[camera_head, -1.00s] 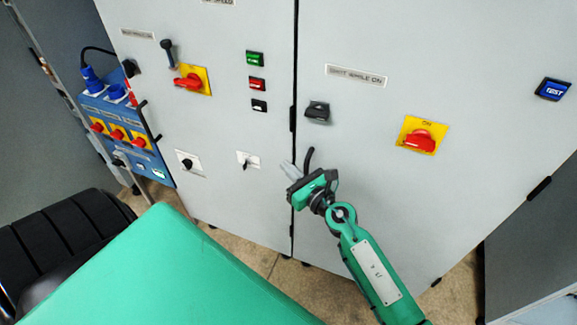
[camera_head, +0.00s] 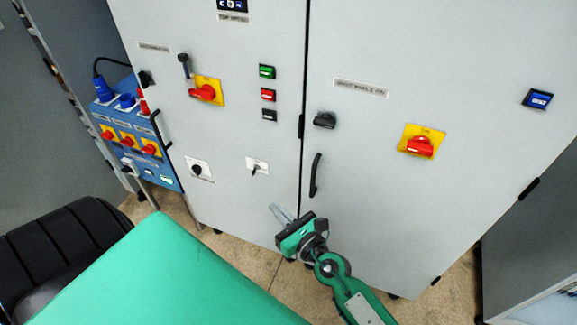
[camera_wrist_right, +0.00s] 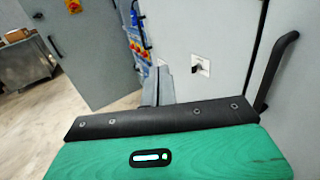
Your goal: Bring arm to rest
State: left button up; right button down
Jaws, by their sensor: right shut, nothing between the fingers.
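My right gripper (camera_head: 279,212) is in front of the lower part of the grey cabinet (camera_head: 240,130), near the seam between its two doors. Its fingers are together with nothing between them. The right arm comes in from the bottom right. The gripper is below and a little left of the black door handle (camera_head: 315,175), apart from it in the picture. In the right wrist view the closed fingers (camera_wrist_right: 167,87) point forward, and the handle (camera_wrist_right: 276,68) stands at the right. My left gripper is not in view.
The right door has a red switch on a yellow plate (camera_head: 421,141) and a black knob (camera_head: 325,120). The left door has another red switch (camera_head: 206,91) and several buttons. A blue socket panel (camera_head: 135,140) stands at the left. Floor (camera_head: 255,265) shows below the cabinet.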

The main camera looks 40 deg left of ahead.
jog(key=w+d+f+m+t+h, duration=0.2)
jog(key=w+d+f+m+h, duration=0.15)
jog(key=d+f+m, duration=0.35)
jog(key=w+d+f+m+t+h, duration=0.2)
jog(key=w+d+f+m, duration=0.25)
jog(key=f+m, duration=0.4)
jog(key=s+d+f+m+h, duration=0.3)
jog(key=d+f+m+h, duration=0.3)
jog(key=d+f+m, duration=1)
jog(key=s+d+f+m+g+h, duration=0.35)
jog(key=s+d+f+m, duration=0.35)
jog(key=s+d+f, duration=1)
jog(key=s+d+f+m+g+h, duration=0.1)
jog(key=s+d+f+m, duration=0.3)
jog(key=s, duration=0.6)
jog(key=s+d+f+m+g+h, duration=0.1)
jog(key=s+d+f+m+g, duration=0.2)
jog(key=s+d+m, duration=0.3)
jog(key=s+f, duration=0.1)
jog(key=s, duration=0.4)
jog(key=shift+s+d, duration=0.3)
jog(key=shift+d, duration=0.1)
